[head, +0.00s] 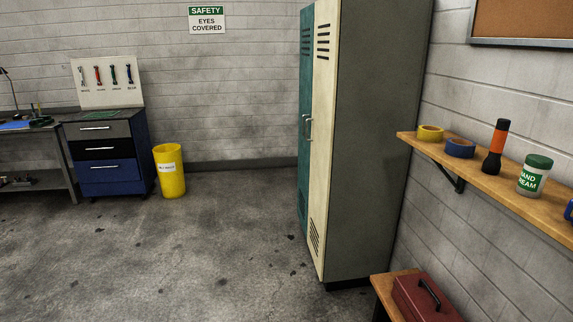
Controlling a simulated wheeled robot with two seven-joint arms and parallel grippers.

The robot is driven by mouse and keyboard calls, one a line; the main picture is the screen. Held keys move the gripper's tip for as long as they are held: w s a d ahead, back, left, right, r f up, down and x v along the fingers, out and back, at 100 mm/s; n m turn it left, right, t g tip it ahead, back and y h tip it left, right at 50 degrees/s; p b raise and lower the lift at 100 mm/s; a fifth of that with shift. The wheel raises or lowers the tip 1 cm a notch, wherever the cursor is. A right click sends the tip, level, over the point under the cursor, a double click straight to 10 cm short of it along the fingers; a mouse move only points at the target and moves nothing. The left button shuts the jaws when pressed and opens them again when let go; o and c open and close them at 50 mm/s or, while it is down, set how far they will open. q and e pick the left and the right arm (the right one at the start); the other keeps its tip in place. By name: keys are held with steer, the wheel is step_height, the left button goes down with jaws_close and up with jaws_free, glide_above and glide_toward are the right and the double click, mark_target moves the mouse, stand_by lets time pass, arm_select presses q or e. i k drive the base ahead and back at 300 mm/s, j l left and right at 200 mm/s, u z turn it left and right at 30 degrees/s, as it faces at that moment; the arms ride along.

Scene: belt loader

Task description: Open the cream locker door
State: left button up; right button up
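The cream locker door (324,150) is on the front of a tall grey-sided locker right of centre in the head view. It is seen at a steep angle and looks shut. It has vent slots at top and bottom and a small metal handle (309,128) at mid height, near its left edge. A teal locker door (304,170) stands just left of it, with its own handle. Neither of my grippers shows in the head view.
A wooden wall shelf (497,183) right of the locker holds tape rolls, a flashlight and a jar. Below it, a red toolbox (425,298) sits on a bench. A yellow bin (169,172) and blue drawer cabinet (104,153) stand left. The floor before the locker is clear.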

mark_target(327, 13)
steer(key=i+z, duration=0.3)
steer(key=i, duration=1.15)
steer(key=i+j, duration=0.15)
steer(key=i, duration=0.4)
steer(key=i+j, duration=0.2)
steer(key=i, duration=0.4)
steer(key=l+z, duration=0.05)
